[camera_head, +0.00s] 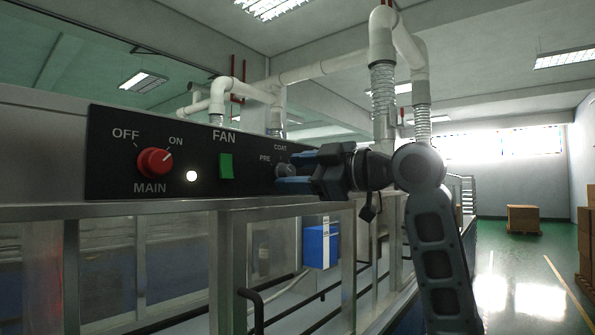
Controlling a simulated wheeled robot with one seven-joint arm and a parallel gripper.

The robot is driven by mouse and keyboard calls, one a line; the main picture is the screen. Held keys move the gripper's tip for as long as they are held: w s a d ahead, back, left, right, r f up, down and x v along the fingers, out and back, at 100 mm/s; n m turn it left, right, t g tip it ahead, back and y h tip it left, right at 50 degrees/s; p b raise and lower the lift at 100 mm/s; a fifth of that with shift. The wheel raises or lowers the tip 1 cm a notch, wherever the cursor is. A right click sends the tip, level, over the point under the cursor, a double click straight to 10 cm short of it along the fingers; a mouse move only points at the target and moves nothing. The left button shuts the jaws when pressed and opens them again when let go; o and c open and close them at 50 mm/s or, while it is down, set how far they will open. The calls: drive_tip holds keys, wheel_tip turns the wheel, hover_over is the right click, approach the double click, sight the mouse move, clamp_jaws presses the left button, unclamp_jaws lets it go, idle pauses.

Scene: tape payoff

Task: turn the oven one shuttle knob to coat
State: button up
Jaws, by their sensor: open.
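A black control panel (120,180) sits on the front of the metal machine. The grey shuttle knob (285,171) is at its right part, with the labels PRE to its left and COAT above it. My gripper (287,172) comes in from the right with its blue-tipped fingers apart, one above and one below the knob. The knob shows in the gap between them; I cannot tell whether either finger touches it. The knob's pointer is not clear, and the panel to its right is hidden behind my gripper.
A red MAIN knob (155,162) points toward ON, beside a lit white lamp (191,176). A green FAN switch (226,167) is left of the shuttle knob. A metal rail (180,207) runs below the panel. Cardboard boxes (523,218) stand far right on open green floor.

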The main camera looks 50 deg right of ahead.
drive_tip(key=shift+c, duration=0.4)
drive_tip(key=c, duration=1)
drive_tip(key=shift+m, duration=0.4)
drive_tip(key=m+p, duration=0.4)
drive_tip(key=m, duration=0.1)
drive_tip(key=shift+m, duration=0.3)
drive_tip(key=m+p, duration=0.4)
drive_tip(key=m, duration=0.1)
drive_tip(key=shift+f+m+t, duration=0.1)
drive_tip(key=shift+m+t, duration=0.2)
drive_tip(key=shift+t, duration=0.1)
drive_tip(key=o, duration=1.1)
